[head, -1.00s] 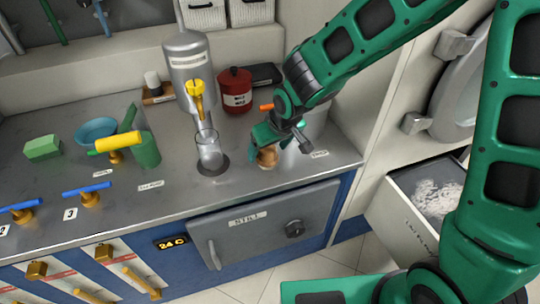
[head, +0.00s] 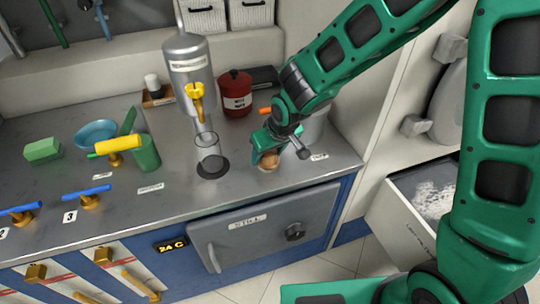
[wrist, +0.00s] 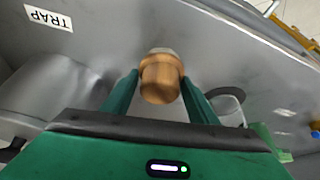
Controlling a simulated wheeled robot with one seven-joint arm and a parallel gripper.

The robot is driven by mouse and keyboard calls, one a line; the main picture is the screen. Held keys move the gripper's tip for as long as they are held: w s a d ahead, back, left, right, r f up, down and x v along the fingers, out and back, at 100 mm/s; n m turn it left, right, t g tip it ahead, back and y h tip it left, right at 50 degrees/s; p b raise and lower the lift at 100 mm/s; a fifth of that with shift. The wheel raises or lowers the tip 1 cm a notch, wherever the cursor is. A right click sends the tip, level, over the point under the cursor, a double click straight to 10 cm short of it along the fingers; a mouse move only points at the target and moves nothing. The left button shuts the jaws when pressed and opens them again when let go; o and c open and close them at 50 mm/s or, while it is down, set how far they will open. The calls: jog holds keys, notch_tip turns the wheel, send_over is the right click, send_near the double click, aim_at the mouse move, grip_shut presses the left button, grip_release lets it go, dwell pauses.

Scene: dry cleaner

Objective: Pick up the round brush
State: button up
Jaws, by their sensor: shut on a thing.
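The round brush (wrist: 160,80) has a short brown wooden body and a pale end. It stands between the two green fingers of my gripper (wrist: 158,92) in the wrist view, and the gripper is shut on it. In the head view the brush (head: 269,160) shows just below my gripper (head: 266,143), near the right end of the grey counter (head: 190,195). Whether its underside touches the counter is hard to tell.
A glass beaker (head: 208,152) stands left of my gripper, under a metal tank (head: 188,66) with a yellow tap. A red canister (head: 236,92) stands behind. A silver container (head: 314,128) is close behind my gripper.

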jog(key=shift+r, duration=0.5)
jog(key=r, duration=0.2)
jog(key=a+r, duration=0.1)
jog(key=shift+s+r, duration=0.25)
jog(key=shift+r, duration=0.15)
jog(key=s+a+r, duration=0.6)
jog(key=a, duration=0.2)
jog(key=shift+s+a, duration=0.15)
jog(key=shift+s, duration=0.2)
jog(key=shift+r, duration=0.1)
jog(key=shift+o, duration=0.8)
